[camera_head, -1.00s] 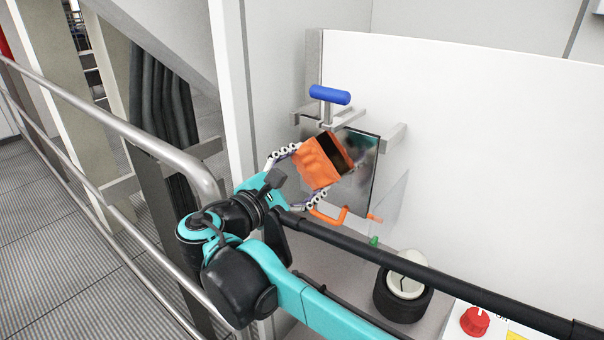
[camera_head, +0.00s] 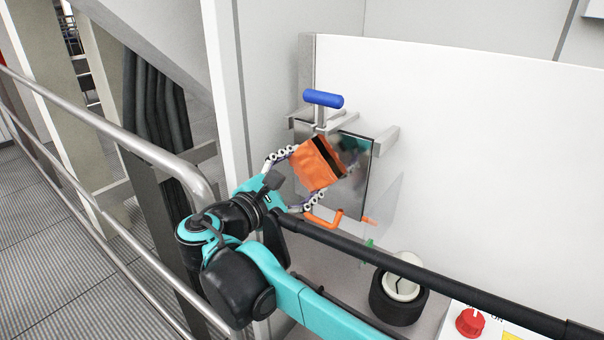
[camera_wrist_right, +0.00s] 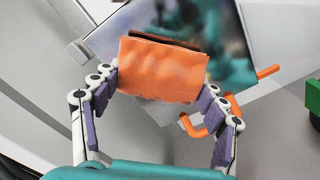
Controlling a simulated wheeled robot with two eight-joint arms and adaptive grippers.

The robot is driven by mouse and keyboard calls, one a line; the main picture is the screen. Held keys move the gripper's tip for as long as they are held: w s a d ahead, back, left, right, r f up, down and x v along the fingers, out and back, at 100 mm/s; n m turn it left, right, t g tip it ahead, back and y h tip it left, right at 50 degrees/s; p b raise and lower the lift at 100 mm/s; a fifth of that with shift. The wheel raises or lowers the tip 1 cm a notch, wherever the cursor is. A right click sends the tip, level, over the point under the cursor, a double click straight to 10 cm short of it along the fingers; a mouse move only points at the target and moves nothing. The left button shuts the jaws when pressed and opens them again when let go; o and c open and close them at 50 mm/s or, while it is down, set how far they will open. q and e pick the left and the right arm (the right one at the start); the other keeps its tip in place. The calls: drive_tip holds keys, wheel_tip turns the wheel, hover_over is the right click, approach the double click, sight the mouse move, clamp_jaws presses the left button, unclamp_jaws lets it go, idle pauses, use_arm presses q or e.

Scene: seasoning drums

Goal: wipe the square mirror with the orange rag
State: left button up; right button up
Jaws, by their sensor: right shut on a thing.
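My right gripper (camera_head: 307,172) is shut on the orange rag (camera_head: 316,166), a block-like piece with a dark strip along its far edge. In the right wrist view the rag (camera_wrist_right: 160,70) sits between the two fingers of the gripper (camera_wrist_right: 160,84). The square mirror (camera_head: 357,190) stands upright behind the rag, which hides its middle. The mirror (camera_wrist_right: 222,25) also shows in the wrist view, with blurred teal and dark reflections. The rag's far edge is at or very near the mirror face; I cannot tell whether they touch. My left gripper is out of view.
A blue-handled T-bar (camera_head: 323,98) stands above the mirror, with grey brackets at its top corners. An orange hooked rod (camera_head: 325,218) is just below. A black-and-white knob (camera_head: 399,290) and red knob (camera_head: 470,321) are lower right. A metal railing (camera_head: 110,125) runs along the left.

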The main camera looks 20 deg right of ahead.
drive_tip(key=shift+w+d, duration=0.35)
drive_tip(key=shift+d, duration=0.1)
drive_tip(key=shift+s, duration=0.1)
